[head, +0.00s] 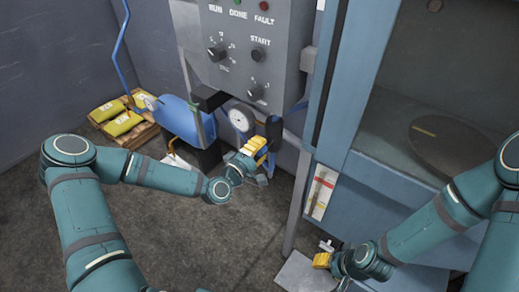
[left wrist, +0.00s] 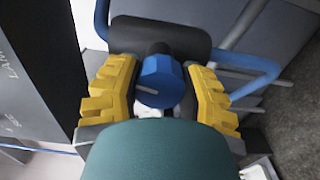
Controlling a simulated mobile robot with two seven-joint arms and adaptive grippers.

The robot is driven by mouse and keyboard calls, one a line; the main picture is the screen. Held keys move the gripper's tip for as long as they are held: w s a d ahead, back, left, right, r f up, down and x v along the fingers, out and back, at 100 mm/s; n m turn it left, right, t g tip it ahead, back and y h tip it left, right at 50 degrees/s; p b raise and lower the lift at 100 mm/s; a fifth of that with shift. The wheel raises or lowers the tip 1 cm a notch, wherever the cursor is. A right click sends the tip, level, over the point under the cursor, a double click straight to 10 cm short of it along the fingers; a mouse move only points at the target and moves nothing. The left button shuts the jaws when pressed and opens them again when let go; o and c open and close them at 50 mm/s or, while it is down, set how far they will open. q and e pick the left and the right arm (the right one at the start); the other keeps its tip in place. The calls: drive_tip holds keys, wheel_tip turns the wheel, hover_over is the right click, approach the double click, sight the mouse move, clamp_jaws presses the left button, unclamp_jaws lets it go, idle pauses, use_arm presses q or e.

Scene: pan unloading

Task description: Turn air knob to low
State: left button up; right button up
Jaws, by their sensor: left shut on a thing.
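The air knob (left wrist: 161,82) is a blue ribbed cap on a dark fitting, seen in the left wrist view between my left gripper's yellow fingers. My left gripper (head: 255,148) is at the front of the control cabinet, just below and right of the round white gauge (head: 241,120). It also shows in the left wrist view (left wrist: 160,95), shut on the knob. In the head view the gripper hides the knob. The knob's setting cannot be read. My right gripper (head: 322,260) is low at the right, and its finger opening is too small to tell.
A blue tank (head: 182,122) stands left of the gauge. Yellow bags (head: 122,123) lie on a pallet at the back left. A blue machine with a window (head: 425,125) fills the right side.

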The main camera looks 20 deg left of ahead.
use_arm(q)
drive_tip(key=shift+n, duration=1.1)
drive_tip(key=shift+d, duration=0.1)
drive_tip(key=o, duration=1.2)
drive_tip(key=shift+o, duration=0.2)
drive_tip(key=v, duration=1.2)
